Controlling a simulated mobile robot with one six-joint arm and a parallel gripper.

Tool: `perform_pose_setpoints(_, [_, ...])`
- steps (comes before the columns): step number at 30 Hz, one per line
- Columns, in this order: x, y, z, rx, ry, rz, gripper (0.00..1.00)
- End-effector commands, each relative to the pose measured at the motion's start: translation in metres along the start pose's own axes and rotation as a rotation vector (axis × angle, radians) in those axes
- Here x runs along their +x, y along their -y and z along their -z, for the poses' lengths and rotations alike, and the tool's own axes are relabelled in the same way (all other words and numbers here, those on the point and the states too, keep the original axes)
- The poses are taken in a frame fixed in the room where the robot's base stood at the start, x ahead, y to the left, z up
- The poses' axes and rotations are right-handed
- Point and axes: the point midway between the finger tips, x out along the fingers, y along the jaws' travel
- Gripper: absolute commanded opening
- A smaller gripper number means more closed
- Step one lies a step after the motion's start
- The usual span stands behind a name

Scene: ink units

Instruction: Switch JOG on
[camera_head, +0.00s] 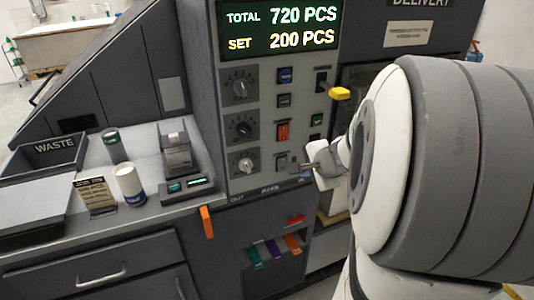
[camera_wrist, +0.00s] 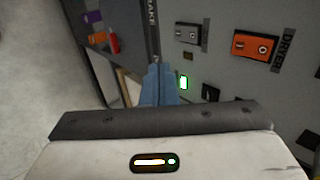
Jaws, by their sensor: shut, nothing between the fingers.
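No label reading JOG is legible in either view, so I cannot tell which switch is JOG. An orange rocker switch (camera_head: 283,131) sits in the switch column; in the wrist view the orange switch (camera_wrist: 255,47) is beside a DRYER label. Contact cannot be told.
A small green light (camera_wrist: 184,82) glows right of the fingers. A yellow handle (camera_head: 340,93) sticks out above my gripper. The display (camera_head: 279,28) reads TOTAL 720 PCS, SET 200 PCS. A counter at left holds a WASTE bin (camera_head: 53,147) and a white cylinder (camera_head: 129,184).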

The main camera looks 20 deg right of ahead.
Motion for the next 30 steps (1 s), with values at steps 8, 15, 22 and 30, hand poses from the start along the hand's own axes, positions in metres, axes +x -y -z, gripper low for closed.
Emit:
perform_pose_setpoints(8, [0.019, -0.002, -0.001, -0.002, 0.003, -0.003, 0.00])
perform_pose_setpoints(15, [0.070, -0.003, -0.001, -0.002, 0.004, -0.004, 0.00])
perform_pose_setpoints(22, [0.108, 0.009, -0.001, -0.003, 0.002, -0.002, 0.00])
perform_pose_setpoints(30, [0.128, 0.024, 0.000, -0.002, 0.001, -0.001, 0.00])
